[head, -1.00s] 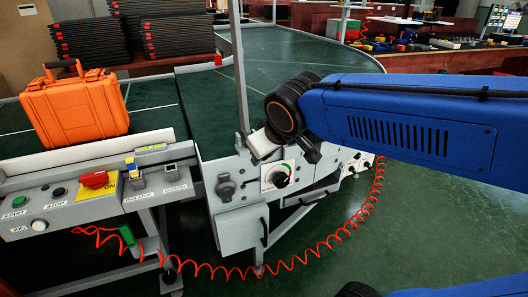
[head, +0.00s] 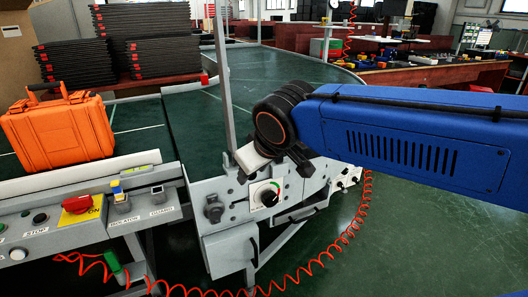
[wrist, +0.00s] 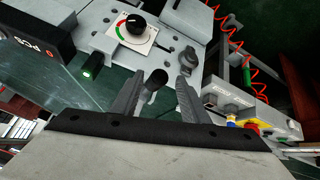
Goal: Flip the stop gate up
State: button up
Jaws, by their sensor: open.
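My gripper (wrist: 158,98) is open in the wrist view, its two grey fingers apart. A dark rounded knob or handle (wrist: 155,84) shows between the fingers, close to the conveyor's side panel; I cannot tell whether they touch it. In the head view my gripper's fingers are mostly hidden beneath my black wrist joint, beside the side of the curved conveyor (head: 330,75). A tall grey upright bar (head: 222,80) stands at the conveyor's near edge. I cannot make out for certain which part is the stop gate.
A dial (head: 268,196) sits on the conveyor's side, also in the wrist view (wrist: 137,28). An orange case (head: 58,130) rests on the left conveyor, behind a control panel with a red switch (head: 77,204). A coiled red hose (head: 335,258) hangs below. The floor at right is clear.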

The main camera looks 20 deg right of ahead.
jog(key=v, duration=1.3)
jog(key=shift+s+r, duration=0.3)
jog(key=s+d+f+m+g, duration=0.1)
jog(key=s+d+f, duration=0.1)
jog(key=f, duration=0.8)
jog(key=s+d+f+m+g, duration=0.1)
jog(key=d+f, duration=0.3)
jog(key=f, duration=0.7)
jog(key=shift+s+d+f+m+g, duration=0.3)
jog(key=shift+s+d+m, duration=0.1)
jog(key=shift+s+m, duration=0.35)
jog(key=shift+a+r, duration=0.1)
